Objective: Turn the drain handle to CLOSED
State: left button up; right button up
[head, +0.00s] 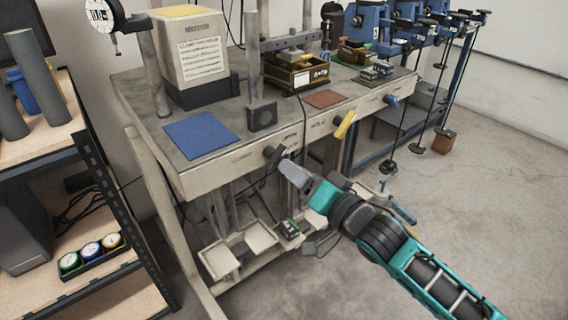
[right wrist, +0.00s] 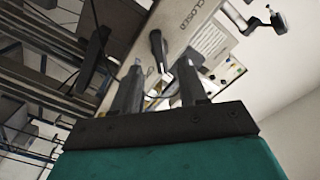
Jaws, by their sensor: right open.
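A black handle (head: 273,155) sits on the front panel of the grey workbench, and it also shows in the right wrist view (right wrist: 157,48). The word CLOSED is printed on the panel near it in the wrist view. A yellow handle (head: 345,124) and a blue handle (head: 391,101) are farther right along the same front. I cannot read which one is named drain. My right gripper (head: 293,172) is open just in front of and below the black handle. In the wrist view its fingers (right wrist: 158,88) are apart, with the black handle beyond the gap between them.
The workbench top holds a blue mat (head: 200,135), a labelled box (head: 190,50) and a brown mat (head: 323,98). Trays (head: 262,238) hang below the panel. A shelf with round gauges (head: 91,249) stands at left.

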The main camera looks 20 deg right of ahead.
aim_at(279, 159)
jog(key=shift+x, duration=2.25)
jog(key=shift+c, duration=0.3)
grip_shut()
